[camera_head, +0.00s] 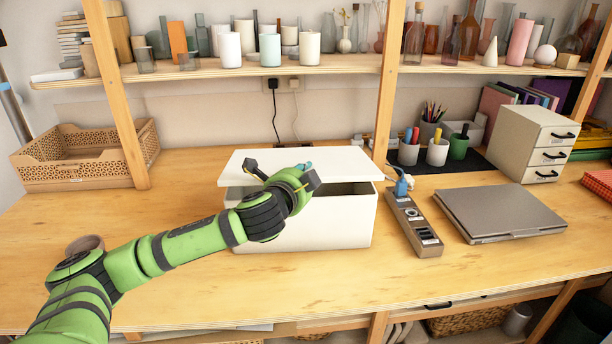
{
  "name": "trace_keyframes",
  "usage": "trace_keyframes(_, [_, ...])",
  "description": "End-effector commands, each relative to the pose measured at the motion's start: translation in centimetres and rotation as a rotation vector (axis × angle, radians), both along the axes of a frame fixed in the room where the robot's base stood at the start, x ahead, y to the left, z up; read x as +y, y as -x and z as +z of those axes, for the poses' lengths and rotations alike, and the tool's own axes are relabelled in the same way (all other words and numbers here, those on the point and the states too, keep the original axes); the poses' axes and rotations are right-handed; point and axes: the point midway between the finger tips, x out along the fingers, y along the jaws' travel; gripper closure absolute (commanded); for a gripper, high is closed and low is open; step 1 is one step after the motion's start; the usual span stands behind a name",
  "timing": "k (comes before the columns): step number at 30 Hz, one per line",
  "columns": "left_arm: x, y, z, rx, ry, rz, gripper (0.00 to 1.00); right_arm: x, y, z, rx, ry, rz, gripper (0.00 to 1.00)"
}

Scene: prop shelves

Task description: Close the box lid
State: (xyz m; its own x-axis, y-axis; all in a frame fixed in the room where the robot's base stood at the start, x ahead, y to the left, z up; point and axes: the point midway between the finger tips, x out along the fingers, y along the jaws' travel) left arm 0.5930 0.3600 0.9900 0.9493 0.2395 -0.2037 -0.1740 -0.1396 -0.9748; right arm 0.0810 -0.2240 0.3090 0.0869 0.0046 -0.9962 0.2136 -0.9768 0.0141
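A white box (335,225) stands on the wooden table in the middle of the view. Its white lid (335,160) lies nearly flat over the top, slightly raised. A dark gap shows between the lid's front edge and the box at the right. My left gripper (284,174) is over the front left part of the lid, with its two dark fingers spread wide apart and nothing seen between them. Whether it touches the lid is unclear. My green hand hides part of the lid's front edge and the box's rim. My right gripper is not in view.
A power strip (413,222) and a closed grey laptop (500,212) lie right of the box. Pen cups (437,152) and a small drawer unit (537,142) stand behind. A shelf post (390,85) rises behind the box. A wooden crate (85,160) is at the left.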

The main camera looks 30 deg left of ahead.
Motion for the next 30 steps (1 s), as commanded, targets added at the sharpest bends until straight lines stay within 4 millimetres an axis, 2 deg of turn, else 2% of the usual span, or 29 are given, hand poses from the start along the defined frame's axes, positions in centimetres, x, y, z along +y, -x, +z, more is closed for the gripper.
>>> trace_keyframes(1, [-0.2,0.2,-1.9,0.044,0.023,0.005,1.0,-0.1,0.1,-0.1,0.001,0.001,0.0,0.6])
trace_keyframes(7, [-0.1,0.2,-2.0,0.045,0.023,0.006,1.0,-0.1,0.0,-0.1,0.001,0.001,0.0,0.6])
trace_keyframes(8, [-0.1,0.2,-2.0,0.045,0.023,0.006,0.73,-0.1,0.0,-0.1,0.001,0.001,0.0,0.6])
trace_keyframes(9, [-0.1,0.2,-2.0,0.044,0.023,0.006,0.57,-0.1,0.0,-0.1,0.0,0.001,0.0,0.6])
trace_keyframes(10, [-0.1,0.2,-2.0,0.044,0.023,0.006,0.54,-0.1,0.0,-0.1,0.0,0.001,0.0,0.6])
trace_keyframes(22, [-0.2,0.5,-1.2,0.031,0.014,0.001,0.54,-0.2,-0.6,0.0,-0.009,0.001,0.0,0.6])
trace_keyframes(26, [-0.5,1.9,-0.8,0.031,0.012,0.001,0.54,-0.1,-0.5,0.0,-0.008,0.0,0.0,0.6])
trace_keyframes(30, [-1.1,4.1,-0.4,0.034,0.013,0.001,0.54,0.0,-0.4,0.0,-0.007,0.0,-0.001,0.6])
